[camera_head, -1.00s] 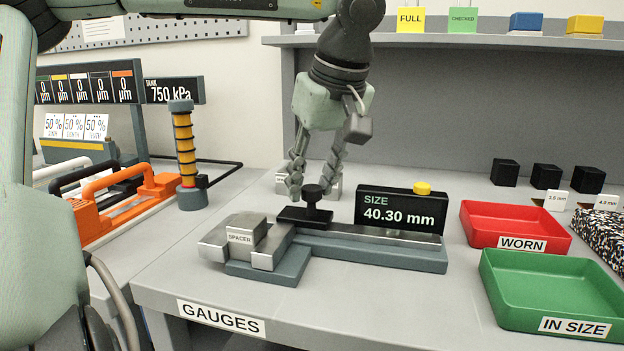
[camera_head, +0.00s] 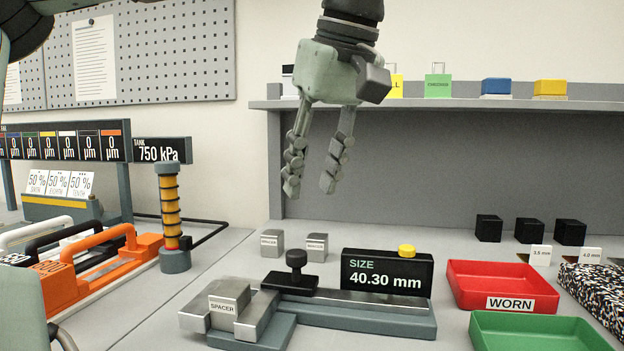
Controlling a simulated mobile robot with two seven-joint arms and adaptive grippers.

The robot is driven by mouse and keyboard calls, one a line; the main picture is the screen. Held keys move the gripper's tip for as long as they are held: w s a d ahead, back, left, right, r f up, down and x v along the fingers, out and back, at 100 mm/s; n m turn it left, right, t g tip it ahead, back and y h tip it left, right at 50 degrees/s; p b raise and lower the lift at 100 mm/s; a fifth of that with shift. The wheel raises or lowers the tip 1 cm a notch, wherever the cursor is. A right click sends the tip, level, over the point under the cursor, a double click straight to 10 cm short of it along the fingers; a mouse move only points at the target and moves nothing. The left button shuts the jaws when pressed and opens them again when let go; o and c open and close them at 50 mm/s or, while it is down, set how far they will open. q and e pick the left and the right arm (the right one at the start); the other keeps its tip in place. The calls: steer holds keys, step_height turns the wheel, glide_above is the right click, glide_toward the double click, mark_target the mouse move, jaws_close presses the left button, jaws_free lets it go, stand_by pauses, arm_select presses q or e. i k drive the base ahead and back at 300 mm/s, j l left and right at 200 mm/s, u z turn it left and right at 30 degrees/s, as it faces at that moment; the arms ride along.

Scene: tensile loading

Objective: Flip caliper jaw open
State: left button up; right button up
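The caliper (camera_head: 385,318) lies on the bench, with a grey base, a metal beam and a black sliding jaw carriage with a knob (camera_head: 296,262). A block labelled SPACER (camera_head: 222,305) sits between its metal jaws at the left end. The caliper's display (camera_head: 387,270) reads SIZE 40.30 mm and has a yellow button on top. My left gripper (camera_head: 308,187) is open and empty, pointing down, in the air above and behind the knob, apart from it. My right gripper is not in view.
Two small grey blocks (camera_head: 272,243) stand behind the caliper. A red WORN tray (camera_head: 503,283) and a green tray (camera_head: 535,330) are at the right. Orange, black and white handled tools (camera_head: 110,260) and a yellow-banded column (camera_head: 172,215) are at the left. A shelf (camera_head: 450,104) runs behind.

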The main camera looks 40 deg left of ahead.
mark_target(255, 318)
steer(key=k+l, duration=1.15)
steer(key=l, duration=0.25)
